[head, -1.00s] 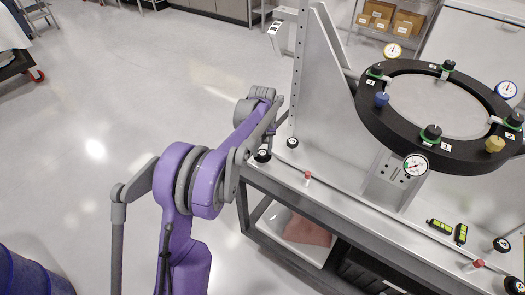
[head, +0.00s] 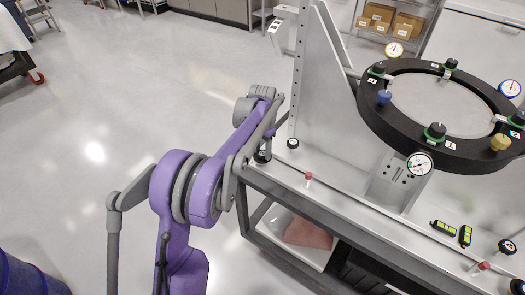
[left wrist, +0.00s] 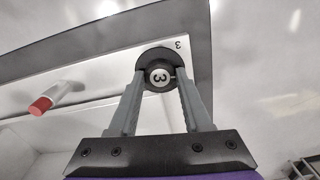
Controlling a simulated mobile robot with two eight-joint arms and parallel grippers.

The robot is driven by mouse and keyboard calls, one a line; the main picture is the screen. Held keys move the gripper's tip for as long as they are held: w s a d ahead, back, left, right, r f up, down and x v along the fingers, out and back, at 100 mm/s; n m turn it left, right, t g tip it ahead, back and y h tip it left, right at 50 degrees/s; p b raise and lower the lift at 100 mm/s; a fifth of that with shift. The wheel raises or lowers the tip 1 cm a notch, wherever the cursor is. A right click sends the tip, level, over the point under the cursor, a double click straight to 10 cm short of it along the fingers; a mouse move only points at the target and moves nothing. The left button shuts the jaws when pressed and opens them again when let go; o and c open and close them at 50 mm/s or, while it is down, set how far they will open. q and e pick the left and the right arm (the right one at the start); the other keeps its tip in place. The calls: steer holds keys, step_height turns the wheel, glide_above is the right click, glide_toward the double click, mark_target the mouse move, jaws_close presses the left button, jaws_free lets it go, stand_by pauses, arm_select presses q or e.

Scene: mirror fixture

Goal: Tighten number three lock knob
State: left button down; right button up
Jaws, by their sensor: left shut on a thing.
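In the head view the knob (head: 262,157) shows at the near left corner of the bench. My left gripper (left wrist: 160,83) is shut on it, one finger on each side. In the head view my left wrist and arm partly hide the gripper. My right gripper is in neither view.
A red-capped peg (head: 308,178) stands close by and shows in the left wrist view (left wrist: 41,105). A tall grey bracket (head: 320,90) and a black mirror ring (head: 385,125) with gauges stand on the bench.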

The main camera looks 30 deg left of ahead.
arm_select(q)
steer(key=m, duration=0.4)
steer(key=shift+m, duration=0.3)
steer(key=m, duration=0.3)
steer(key=shift+m, duration=0.3)
steer(key=m, duration=0.4)
steer(key=shift+b, duration=0.35)
steer(key=shift+m, duration=1.8)
steer(key=shift+c, duration=1.7)
jaws_free()
steer(key=shift+r, duration=0.1)
